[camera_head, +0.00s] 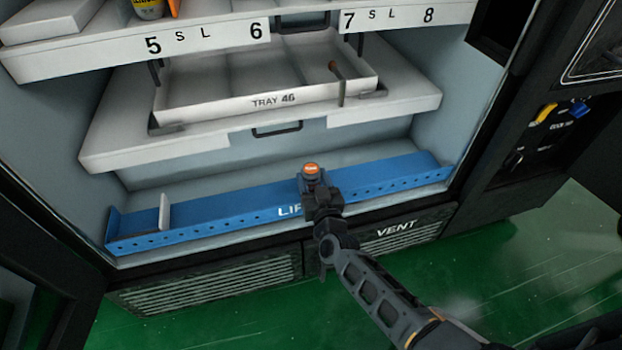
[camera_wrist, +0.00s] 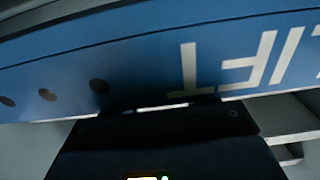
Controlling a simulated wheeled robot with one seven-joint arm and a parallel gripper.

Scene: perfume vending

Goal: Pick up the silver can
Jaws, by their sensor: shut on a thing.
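A small orange-topped thing (camera_head: 311,169) is at the tip of my gripper (camera_head: 314,186), above the blue lift tray (camera_head: 225,212) near its middle. My gripper is shut on it. Its body is mostly hidden, and I cannot tell whether it is the silver can. No plainly silver can shows elsewhere. In the wrist view the dark gripper body (camera_wrist: 165,125) is close to the lift tray's lettered front wall (camera_wrist: 140,65), and the held thing cannot be made out.
A light divider (camera_head: 163,213) stands at the lift tray's left end. A yellow container (camera_head: 148,9) sits on the upper shelf. Black cabinet sides flank the opening. Green floor (camera_head: 530,235) is clear.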

